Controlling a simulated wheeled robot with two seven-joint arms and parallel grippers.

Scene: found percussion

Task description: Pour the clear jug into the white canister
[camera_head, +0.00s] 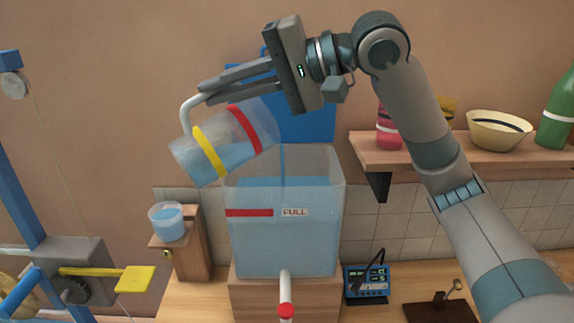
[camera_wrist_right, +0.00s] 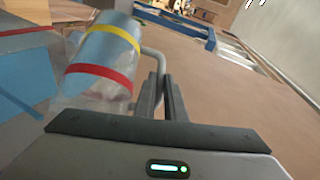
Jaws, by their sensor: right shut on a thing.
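The clear jug (camera_head: 222,142) has a yellow band and a red band and holds blue liquid. My right gripper (camera_head: 203,91) is shut on its pale handle. The jug is tilted, with its red-banded end over a pale, see-through canister (camera_head: 318,240) marked FULL. The right wrist view also shows the jug (camera_wrist_right: 105,45) and handle beside the right gripper (camera_wrist_right: 163,80). No opaque white canister shows. My left gripper is out of view.
A small cup (camera_head: 167,222) of blue liquid stands on a wooden block at left. A blue frame with a yellow paddle (camera_head: 134,279) is further left. A blue meter (camera_head: 367,284) sits right of the canister. A shelf (camera_head: 440,148) with a bowl and bottle is behind my arm.

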